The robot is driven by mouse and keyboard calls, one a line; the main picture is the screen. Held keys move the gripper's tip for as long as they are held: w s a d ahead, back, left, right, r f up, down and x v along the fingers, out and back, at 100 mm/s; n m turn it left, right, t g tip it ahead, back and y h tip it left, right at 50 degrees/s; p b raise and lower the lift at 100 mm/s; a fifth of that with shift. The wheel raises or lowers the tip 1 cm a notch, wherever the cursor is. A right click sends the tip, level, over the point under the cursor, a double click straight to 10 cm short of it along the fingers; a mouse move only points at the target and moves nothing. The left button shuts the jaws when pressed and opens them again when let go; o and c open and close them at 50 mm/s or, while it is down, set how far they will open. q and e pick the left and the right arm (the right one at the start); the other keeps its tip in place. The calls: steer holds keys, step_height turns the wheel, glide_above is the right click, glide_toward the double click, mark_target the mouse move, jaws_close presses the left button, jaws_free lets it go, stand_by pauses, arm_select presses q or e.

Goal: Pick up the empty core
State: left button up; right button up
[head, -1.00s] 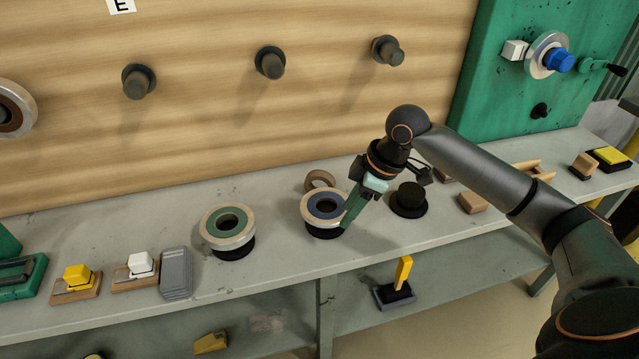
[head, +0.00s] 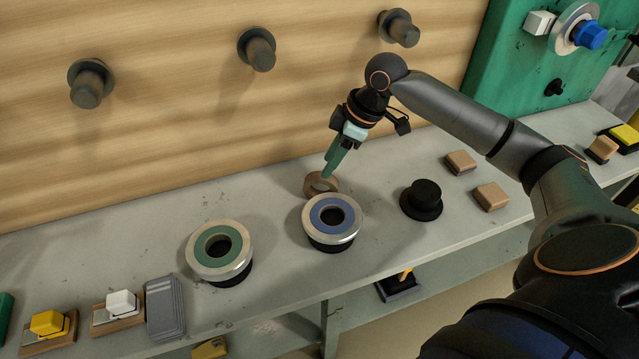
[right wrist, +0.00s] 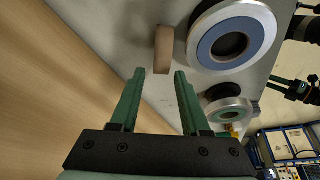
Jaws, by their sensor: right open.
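The empty core (head: 320,184) is a plain brown ring on the grey bench, just behind the blue-faced coil (head: 333,218). In the right wrist view the core (right wrist: 164,50) is seen nearly edge-on, ahead of the fingertips. My right gripper (head: 328,172) points down at the core from behind the blue-faced coil. Its green fingers (right wrist: 159,76) are open, with nothing between them. In the head view the fingers cover part of the core; contact cannot be told. What looks like my left gripper (right wrist: 273,83) shows small at the right wrist view's right edge.
A green-faced coil (head: 220,250) stands left of the blue-faced one. A black spindle (head: 421,199) and tan blocks (head: 490,196) are to the right. The wooden wall with dark pegs (head: 258,50) rises close behind the core.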

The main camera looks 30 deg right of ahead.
mark_target(316, 194)
steer(key=x, duration=0.8)
steer(key=shift+a+f+b, duration=0.2)
steer(key=shift+b, duration=0.1)
jaws_close()
